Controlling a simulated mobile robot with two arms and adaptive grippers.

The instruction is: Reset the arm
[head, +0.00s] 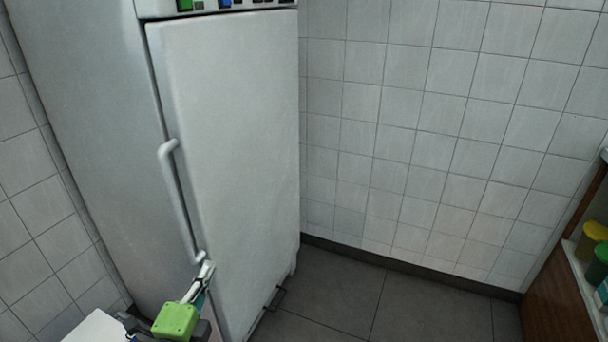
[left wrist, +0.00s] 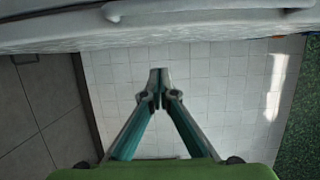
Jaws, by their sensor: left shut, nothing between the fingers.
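My left gripper (head: 207,270) comes in from the bottom left of the head view, with its green body low in the picture. Its fingertips are close to the lower end of the fridge handle (head: 174,200); I cannot tell in the head view if they touch. In the left wrist view the two fingers of the left gripper (left wrist: 158,75) meet at the tips with nothing between them. The handle also shows at the top of the left wrist view (left wrist: 210,8), apart from the fingers. The white fridge door (head: 230,130) looks closed. My right gripper is not in view.
A tiled wall (head: 430,120) stands behind and to the right of the fridge. Dark floor (head: 350,295) lies clear in front of that wall. At the right edge a wooden shelf unit (head: 555,300) holds green and yellow containers (head: 590,240).

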